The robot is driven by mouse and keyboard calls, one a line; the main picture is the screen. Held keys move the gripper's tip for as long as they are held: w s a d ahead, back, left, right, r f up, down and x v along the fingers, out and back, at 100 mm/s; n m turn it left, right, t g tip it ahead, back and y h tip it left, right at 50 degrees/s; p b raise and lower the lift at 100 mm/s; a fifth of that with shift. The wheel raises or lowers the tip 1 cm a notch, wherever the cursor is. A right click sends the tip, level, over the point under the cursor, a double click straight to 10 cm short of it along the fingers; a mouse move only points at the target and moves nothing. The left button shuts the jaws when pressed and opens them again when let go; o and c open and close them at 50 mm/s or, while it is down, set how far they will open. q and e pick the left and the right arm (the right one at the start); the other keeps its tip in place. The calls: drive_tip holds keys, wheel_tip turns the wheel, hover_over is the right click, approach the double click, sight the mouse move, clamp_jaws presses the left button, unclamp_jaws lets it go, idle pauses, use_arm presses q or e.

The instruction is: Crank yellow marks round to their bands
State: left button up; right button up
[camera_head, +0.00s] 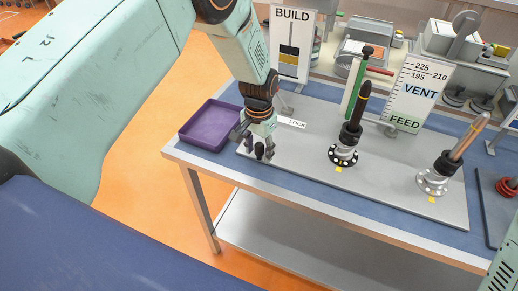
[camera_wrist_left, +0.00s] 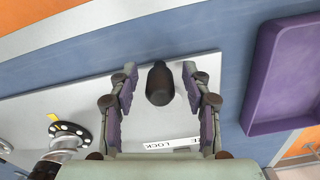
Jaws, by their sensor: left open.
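My left gripper (camera_head: 256,144) is open and points down at the left end of the grey plate (camera_head: 305,157). In the left wrist view a black knob (camera_wrist_left: 160,83) shows between its spread fingers, with gaps on both sides. A LOCK label (camera_wrist_left: 172,143) lies close by. To the right, a dark screw post (camera_head: 355,120) stands in a flange (camera_head: 343,157) with a yellow mark (camera_head: 338,169) at its front. A second, copper-coloured post (camera_head: 468,138) leans over another flange (camera_head: 432,183) with a yellow mark (camera_head: 432,200). My right gripper is not in view.
A purple tray (camera_head: 203,137) stands left of the plate on the blue table. A BUILD sign (camera_head: 290,35), a VENT and FEED sign (camera_head: 420,92) and a green upright (camera_head: 352,88) stand behind. A dark tray with red rings (camera_head: 509,186) is at the right edge.

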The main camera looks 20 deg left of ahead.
use_arm(q)
wheel_tip(320, 180, up, 12)
drive_tip(key=shift+f, duration=0.1)
idle(0.5)
drive_tip(key=s+a+f+n, duration=0.2)
drive_tip(key=s+f, duration=1.4)
drive_tip(key=f, duration=0.1)
drive_tip(key=s+f+n, duration=0.1)
drive_tip(key=s+f, duration=0.2)
drive_tip(key=s, duration=1.8)
wheel_tip(320, 180, down, 18)
drive_tip(key=w+b, duration=0.1)
drive_tip(key=b, duration=1.8)
drive_tip(key=shift+d+f, duration=0.15)
drive_tip(key=shift+f, duration=0.1)
